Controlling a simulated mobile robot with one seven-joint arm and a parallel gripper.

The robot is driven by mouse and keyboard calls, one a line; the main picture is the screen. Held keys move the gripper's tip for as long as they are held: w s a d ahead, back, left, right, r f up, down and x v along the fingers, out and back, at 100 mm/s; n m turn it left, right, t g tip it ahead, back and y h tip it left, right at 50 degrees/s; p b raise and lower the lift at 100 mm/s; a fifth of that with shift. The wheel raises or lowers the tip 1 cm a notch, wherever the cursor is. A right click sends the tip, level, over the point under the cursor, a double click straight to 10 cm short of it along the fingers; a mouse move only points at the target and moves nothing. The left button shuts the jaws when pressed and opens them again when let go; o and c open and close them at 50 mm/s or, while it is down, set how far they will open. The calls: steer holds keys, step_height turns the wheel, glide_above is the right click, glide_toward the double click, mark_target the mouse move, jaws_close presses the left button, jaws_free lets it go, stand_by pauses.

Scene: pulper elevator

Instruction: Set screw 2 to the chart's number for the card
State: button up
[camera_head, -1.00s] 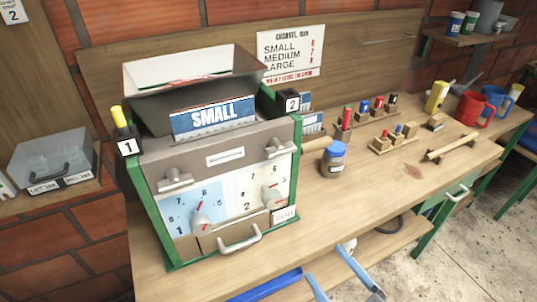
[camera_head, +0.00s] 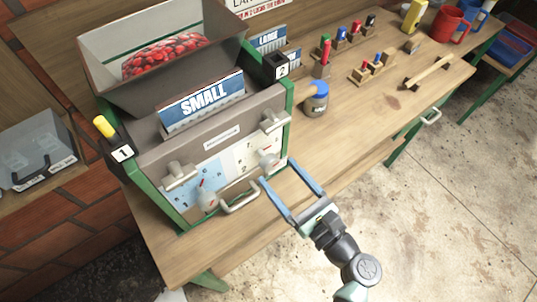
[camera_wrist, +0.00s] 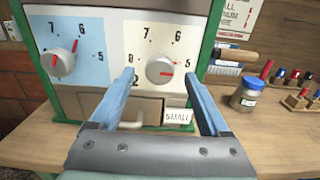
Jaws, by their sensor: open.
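The card (camera_head: 205,101) reading SMALL stands in the front of the machine (camera_head: 215,138). Screw 2 (camera_head: 268,160) is the grey knob on the white dial at right; in the wrist view the knob (camera_wrist: 160,70) has its red pointer aimed right, near or just below the 5. My gripper (camera_head: 279,172) is open and empty before that dial. In the wrist view its blue fingers (camera_wrist: 159,75) appear on either side of the knob; I cannot tell whether they reach around it. Only part of the chart (camera_wrist: 238,16) shows, its numbers cut off.
Another knob (camera_wrist: 60,61) sits on the blue dial at left. A drawer handle (camera_head: 240,197) juts out below the dials. A blue-lidded jar (camera_head: 315,100) stands right of the machine. Red berries (camera_head: 165,55) lie in the hopper. Open floor lies in front of the bench.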

mark_target(272, 166)
steer(key=x, duration=0.5)
steer(key=shift+p, duration=0.3)
jaws_close()
